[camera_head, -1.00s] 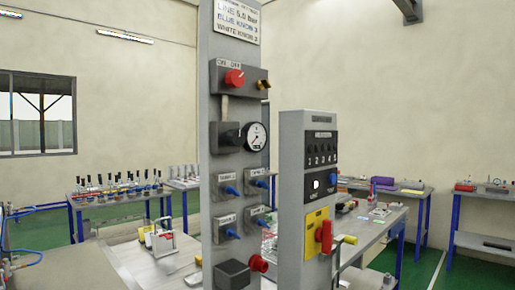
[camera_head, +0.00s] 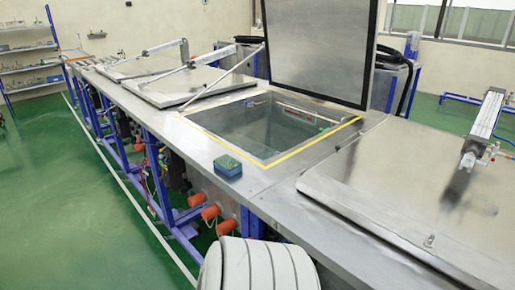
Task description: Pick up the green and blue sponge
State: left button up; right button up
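The green and blue sponge (camera_head: 228,166) lies on the steel bench top (camera_head: 180,127), by its front edge and just left of the near left corner of an open tank (camera_head: 275,128). It has a green top and a blue lower part, and nothing covers it. Neither of my grippers shows in the camera_head view, so their state is hidden.
The tank has a yellow-edged opening and a raised lid (camera_head: 318,48). Closed lids lie on both sides, one at the left (camera_head: 175,87) and one at the right (camera_head: 400,190). A white ribbed rounded part (camera_head: 258,266) fills the bottom centre. Green floor at left is clear.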

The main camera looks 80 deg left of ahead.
aim_at(230, 166)
jog(key=u, duration=2.95)
jog(key=i+j+u, duration=0.1)
jog(key=i, duration=0.2)
jog(key=i+j+u, duration=0.1)
jog(key=i, duration=0.2)
